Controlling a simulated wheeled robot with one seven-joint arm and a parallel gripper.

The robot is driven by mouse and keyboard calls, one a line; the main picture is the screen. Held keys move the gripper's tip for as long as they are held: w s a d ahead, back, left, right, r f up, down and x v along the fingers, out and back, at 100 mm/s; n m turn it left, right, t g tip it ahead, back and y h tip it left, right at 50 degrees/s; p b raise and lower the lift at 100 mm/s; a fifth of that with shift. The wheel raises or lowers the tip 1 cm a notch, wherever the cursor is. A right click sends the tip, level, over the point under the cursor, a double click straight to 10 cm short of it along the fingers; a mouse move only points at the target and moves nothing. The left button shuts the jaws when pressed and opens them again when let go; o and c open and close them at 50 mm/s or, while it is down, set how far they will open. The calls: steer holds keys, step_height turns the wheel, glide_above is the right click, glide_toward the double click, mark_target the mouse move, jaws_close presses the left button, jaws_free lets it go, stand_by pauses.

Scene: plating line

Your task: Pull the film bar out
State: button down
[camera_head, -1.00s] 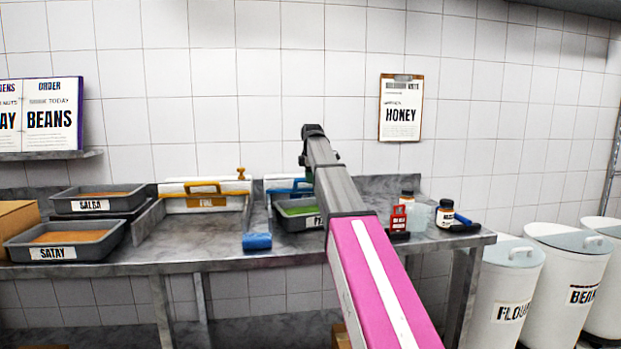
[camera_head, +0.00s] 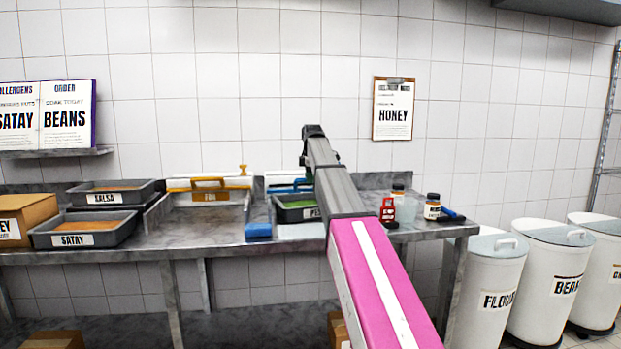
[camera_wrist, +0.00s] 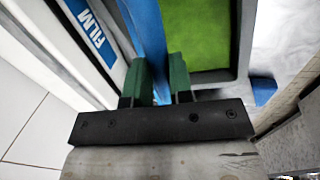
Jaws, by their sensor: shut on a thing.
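The film bar is blue. In the wrist view (camera_wrist: 148,28) it runs down between the two green fingers of my gripper (camera_wrist: 161,82), which is shut on it. Beside it on the left is the white film unit (camera_wrist: 62,45) with a blue FILM label. In the head view the film bar (camera_head: 284,188) shows only in part, on the white unit at the back of the bench, left of my arm. My gripper's fingertips are hidden there behind my own arm.
A grey tray with green contents (camera_head: 296,214) sits just in front, also in the wrist view (camera_wrist: 246,45). A blue block (camera_head: 258,230) lies at the bench's front edge. A yellow-handled unit (camera_head: 207,196) stands left; jars (camera_head: 432,207) and a red item (camera_head: 388,212) stand right.

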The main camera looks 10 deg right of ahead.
steer(key=s, duration=1.8)
steer(key=shift+s, duration=0.2)
steer(key=c, duration=1)
jaws_free()
steer(key=shift+s, duration=0.1)
steer(key=shift+r, duration=0.15)
steer(key=r, duration=0.3)
steer(key=s+r, duration=0.1)
steer(key=r, duration=0.3)
steer(key=s+r, duration=0.1)
steer(key=r, duration=0.2)
steer(key=shift+r, duration=0.15)
